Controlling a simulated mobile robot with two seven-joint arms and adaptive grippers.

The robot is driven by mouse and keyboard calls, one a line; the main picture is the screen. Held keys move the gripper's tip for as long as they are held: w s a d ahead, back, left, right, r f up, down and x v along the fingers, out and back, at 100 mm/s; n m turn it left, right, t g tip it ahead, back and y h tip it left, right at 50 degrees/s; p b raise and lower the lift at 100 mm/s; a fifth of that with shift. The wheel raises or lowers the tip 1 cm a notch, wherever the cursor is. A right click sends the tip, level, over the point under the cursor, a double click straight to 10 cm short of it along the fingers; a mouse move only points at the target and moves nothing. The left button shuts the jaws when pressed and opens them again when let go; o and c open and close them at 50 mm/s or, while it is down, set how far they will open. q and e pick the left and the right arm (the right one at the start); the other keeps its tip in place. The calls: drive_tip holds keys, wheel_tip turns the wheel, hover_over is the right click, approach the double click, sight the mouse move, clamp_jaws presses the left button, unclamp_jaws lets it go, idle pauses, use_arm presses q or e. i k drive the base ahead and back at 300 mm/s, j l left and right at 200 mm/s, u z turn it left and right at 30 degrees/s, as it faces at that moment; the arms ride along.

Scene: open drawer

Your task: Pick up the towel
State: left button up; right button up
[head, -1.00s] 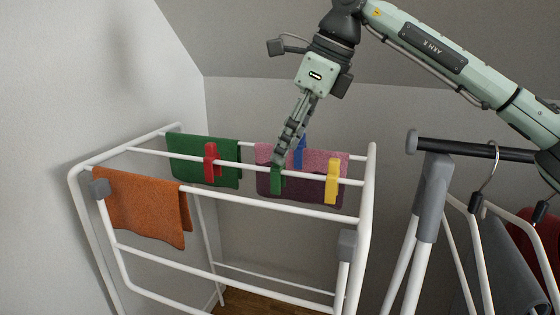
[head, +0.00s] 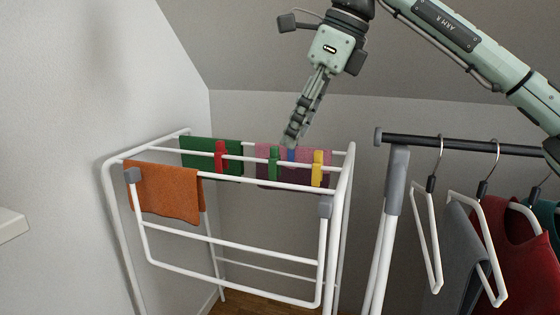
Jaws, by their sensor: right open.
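Several cloths hang on the white drying rack (head: 250,259): an orange one (head: 168,193) at the front left, a dark green one (head: 203,152) behind it, and a pink and purple one (head: 262,168) to the right. It is unclear which is the task's towel. A red peg (head: 221,157) is on the green cloth. A green peg (head: 273,164), a blue peg (head: 291,155) and a yellow peg (head: 317,168) are at the pink and purple one. My right gripper (head: 290,141) is open and empty, pointing down, its tips overlapping that cloth's top edge. Contact is unclear. My left gripper is out of view.
A garment rail (head: 455,145) stands on the right with white hangers, a grey garment (head: 465,262) and a red garment (head: 515,250). A wall rises close behind the drying rack. A pale ledge (head: 12,226) shows at the left edge.

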sight(169, 191)
drive_tip(key=k, duration=1.05)
